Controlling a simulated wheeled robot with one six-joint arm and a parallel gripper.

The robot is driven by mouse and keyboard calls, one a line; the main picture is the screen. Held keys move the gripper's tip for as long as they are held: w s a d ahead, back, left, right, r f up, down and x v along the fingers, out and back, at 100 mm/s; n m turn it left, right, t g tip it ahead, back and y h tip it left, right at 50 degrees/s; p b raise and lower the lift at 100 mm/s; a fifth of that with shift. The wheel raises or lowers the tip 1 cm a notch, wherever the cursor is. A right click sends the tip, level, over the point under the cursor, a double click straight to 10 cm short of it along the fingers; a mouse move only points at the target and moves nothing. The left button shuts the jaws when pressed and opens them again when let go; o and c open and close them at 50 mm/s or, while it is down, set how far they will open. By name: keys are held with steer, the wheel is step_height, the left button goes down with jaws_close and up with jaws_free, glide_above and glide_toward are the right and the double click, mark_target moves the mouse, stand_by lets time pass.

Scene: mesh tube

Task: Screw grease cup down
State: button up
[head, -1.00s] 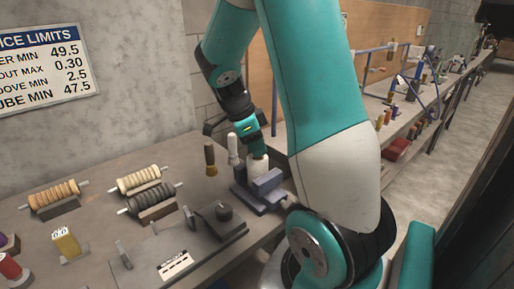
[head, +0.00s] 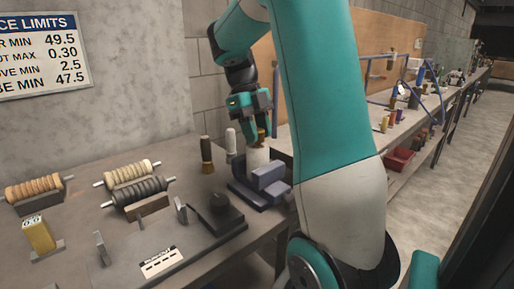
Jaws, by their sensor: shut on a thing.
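My gripper (head: 260,130) points down over the right part of the bench. Its fingers are shut on a small brass-coloured piece, which looks like the grease cup (head: 261,134). Directly below the cup is a pale upright cylinder (head: 257,156), standing at a blue-grey vise (head: 266,180). The fingers partly cover the cup, and I cannot tell whether its lower end touches the cylinder or how far it is threaded.
A brown-handled brush (head: 207,155) and a white-topped bottle (head: 230,143) stand left of the vise. A dark fixture (head: 217,212) sits in front. Ribbed rollers (head: 139,190) lie further left. Bare bench (head: 75,260) shows at front left.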

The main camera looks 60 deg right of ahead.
steer(key=m+b, duration=0.1)
steer(key=m+y+b, duration=0.1)
steer(key=m+b, duration=0.2)
steer(key=shift+f+m+t+y+b, duration=0.25)
steer(key=shift+m+t+y+b, duration=0.05)
steer(key=shift+t+b, duration=0.1)
steer(key=m, duration=0.2)
steer(key=m+t+y+b, duration=0.1)
steer(key=m, duration=0.2)
steer(key=shift+d+r+t+b, duration=0.1)
steer(key=shift+r+t+b, duration=0.1)
steer(key=shift+t+b, duration=0.1)
steer(key=shift+m+t+y, duration=0.3)
steer(key=shift+m, duration=0.9)
steer(key=m+t+b, duration=0.1)
steer(key=m+b, duration=0.2)
steer(key=shift+f, duration=0.15)
steer(key=shift+s+m+t+b, duration=0.1)
steer(key=shift+m+t+b, duration=0.8)
steer(key=shift+m+b, duration=1.15)
steer(key=shift+r+m, duration=0.2)
steer(key=shift+m, duration=0.15)
steer(key=o, duration=0.9)
